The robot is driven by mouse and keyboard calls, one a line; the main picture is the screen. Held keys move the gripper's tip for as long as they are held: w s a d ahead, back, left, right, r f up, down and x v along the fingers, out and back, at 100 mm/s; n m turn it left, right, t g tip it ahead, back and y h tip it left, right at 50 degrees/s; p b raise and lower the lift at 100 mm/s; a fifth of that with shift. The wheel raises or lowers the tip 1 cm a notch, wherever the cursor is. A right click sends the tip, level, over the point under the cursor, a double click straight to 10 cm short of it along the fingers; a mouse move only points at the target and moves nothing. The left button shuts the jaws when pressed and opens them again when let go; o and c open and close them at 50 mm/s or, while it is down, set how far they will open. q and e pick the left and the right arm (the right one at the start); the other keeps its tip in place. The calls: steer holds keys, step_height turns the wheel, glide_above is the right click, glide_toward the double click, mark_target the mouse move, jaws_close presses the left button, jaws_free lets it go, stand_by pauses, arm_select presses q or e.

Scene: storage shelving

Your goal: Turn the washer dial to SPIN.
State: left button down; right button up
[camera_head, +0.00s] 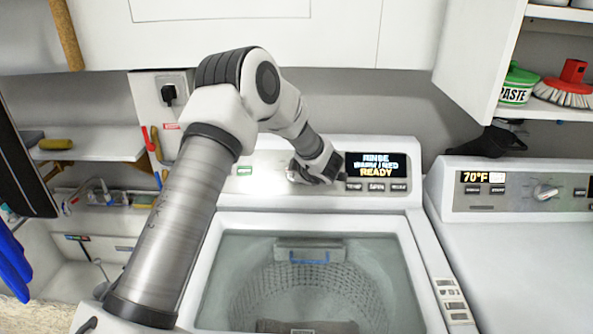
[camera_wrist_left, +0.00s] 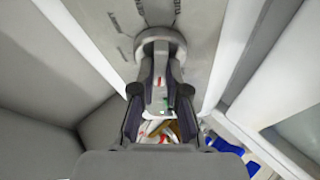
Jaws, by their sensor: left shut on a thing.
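The washer (camera_head: 270,204) stands in the middle of the head view, and its control panel runs along the back. The panel's display (camera_head: 376,165) reads RINSE on top and READY at the bottom; the middle line is hard to read. My left gripper (camera_head: 306,174) is at the panel, just left of the display, and hides the dial in the head view. In the left wrist view, the round grey dial (camera_wrist_left: 160,37) is at the far end of my gripper, which is shut on it. Small lettering surrounds the dial but is too blurred to read. My right gripper is not in view.
A second machine (camera_head: 500,220) with its own knob and a 70°F display stands at the right. Below the panel is the washer's glass lid (camera_head: 310,285). An open cabinet shelf (camera_head: 545,112) holds a paste tub and a brush at upper right.

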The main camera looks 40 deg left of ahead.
arm_select(q)
steer(key=n+g+h+p, duration=0.1)
steer(key=n, duration=0.3)
steer(key=shift+r+n, duration=0.15)
steer(key=shift+n, duration=0.15)
steer(key=shift+a+n+h+p, duration=0.1)
steer(key=shift+n+h+p, duration=0.5)
steer(key=shift+n, duration=1.2)
steer(key=c, duration=1.2)
jaws_free()
steer(key=v, duration=1.1)
steer(key=shift+w+d+r, duration=0.15)
steer(key=shift+d+r, duration=0.1)
steer(key=shift+r, duration=0.15)
